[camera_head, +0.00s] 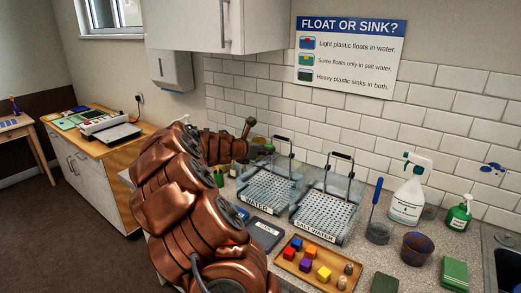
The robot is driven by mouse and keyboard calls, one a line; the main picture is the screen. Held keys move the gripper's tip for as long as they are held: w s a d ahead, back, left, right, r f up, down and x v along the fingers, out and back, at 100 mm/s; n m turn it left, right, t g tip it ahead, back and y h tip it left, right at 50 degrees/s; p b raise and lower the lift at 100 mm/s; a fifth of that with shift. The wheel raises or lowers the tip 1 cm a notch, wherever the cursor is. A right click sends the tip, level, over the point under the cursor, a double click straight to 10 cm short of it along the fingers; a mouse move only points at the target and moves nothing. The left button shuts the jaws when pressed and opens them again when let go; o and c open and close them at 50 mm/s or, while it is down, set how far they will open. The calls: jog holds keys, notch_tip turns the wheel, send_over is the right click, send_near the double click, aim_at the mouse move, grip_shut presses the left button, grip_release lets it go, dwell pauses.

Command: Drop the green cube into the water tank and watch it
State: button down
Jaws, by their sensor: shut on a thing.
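The water tank (245,197) is a clear box with a dark handle and a perforated tray, labelled WATER. It stands on the counter left of the salt water tank (297,224). My copper arm reaches across from the lower left, covering some of the counter. My gripper (256,142) is small and partly hidden at the arm's far end, behind the water tank's back left corner. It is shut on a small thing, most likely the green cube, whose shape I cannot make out. No green cube shows in the wooden tray (283,263) or in either tank.
The tray holds red, blue, orange, purple and yellow cubes and small metal pieces. To the right stand a dark cup (417,249), a spray bottle (407,201), a green soap bottle (459,216) and green sponges (453,273). A wall cabinet (190,25) hangs above the arm.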

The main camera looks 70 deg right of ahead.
jog(key=shift+s+a+f+b, duration=0.1)
jog(key=shift+s+f+b, duration=0.05)
jog(key=shift+f+b, duration=1.6)
jog(key=shift+s+a+f+b, duration=0.1)
jog(key=shift+f+b, duration=1.15)
jog(key=shift+f, duration=1.05)
jog(key=shift+s+f+b, duration=0.15)
jog(key=shift+f+b, duration=1.35)
jog(key=shift+f, duration=0.5)
jog(key=c, duration=0.8)
grip_release()
jog(key=shift+s+f, duration=0.1)
jog(key=shift+s, duration=0.1)
jog(key=shift+c, duration=0.2)
jog(key=shift+o, duration=0.3)
jog(key=shift+w+r+p, duration=0.25)
jog(key=shift+r+p, duration=0.75)
jog(key=r+p, duration=0.2)
jog(key=r, duration=0.1)
jog(key=r+p, duration=0.5)
jog(key=r, duration=0.2)
jog(key=shift+w+d, duration=0.2)
jog(key=shift+w, duration=0.15)
